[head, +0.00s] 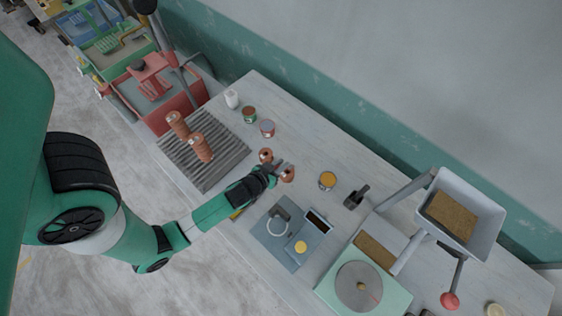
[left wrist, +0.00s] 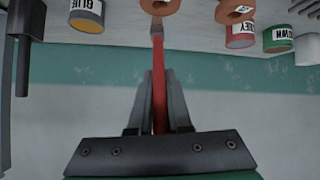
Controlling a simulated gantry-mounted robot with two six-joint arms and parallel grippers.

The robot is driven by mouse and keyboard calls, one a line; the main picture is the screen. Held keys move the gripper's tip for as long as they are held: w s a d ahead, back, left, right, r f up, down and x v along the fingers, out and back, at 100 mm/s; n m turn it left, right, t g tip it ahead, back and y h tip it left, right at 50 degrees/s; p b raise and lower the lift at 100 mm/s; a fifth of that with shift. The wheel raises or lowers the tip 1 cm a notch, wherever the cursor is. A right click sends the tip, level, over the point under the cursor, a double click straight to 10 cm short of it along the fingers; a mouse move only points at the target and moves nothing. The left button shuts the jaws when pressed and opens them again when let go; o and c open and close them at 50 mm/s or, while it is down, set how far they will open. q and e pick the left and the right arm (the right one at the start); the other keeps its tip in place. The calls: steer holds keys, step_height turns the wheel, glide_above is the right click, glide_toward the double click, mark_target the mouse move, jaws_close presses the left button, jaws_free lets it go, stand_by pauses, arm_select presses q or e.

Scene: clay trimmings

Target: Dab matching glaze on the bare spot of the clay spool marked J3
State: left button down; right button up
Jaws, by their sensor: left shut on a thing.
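My left gripper (head: 274,171) is shut on a red-handled brush (left wrist: 159,90), which also points forward between the fingers in the left wrist view. The brush tip is close to a brown clay spool (left wrist: 160,5), cut by that view's top edge; I cannot tell if they touch. This spool shows in the head view (head: 288,174). The mark J3 and any bare spot are not readable. Glaze cans are a yellow-topped one (head: 327,181), a red one (head: 267,129) and a green one (head: 249,115).
A white container (head: 231,99) is at the back corner. A blue-grey mat (head: 270,243), a green wheel unit (head: 325,290) and a raised tray (head: 487,240) are to the right. The right arm is not visible.

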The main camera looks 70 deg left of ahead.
arm_select(q)
steer(key=shift+r+p, duration=2.8)
steer(key=shift+r, duration=0.3)
steer(key=shift+f, duration=0.1)
steer(key=shift+s, duration=0.1)
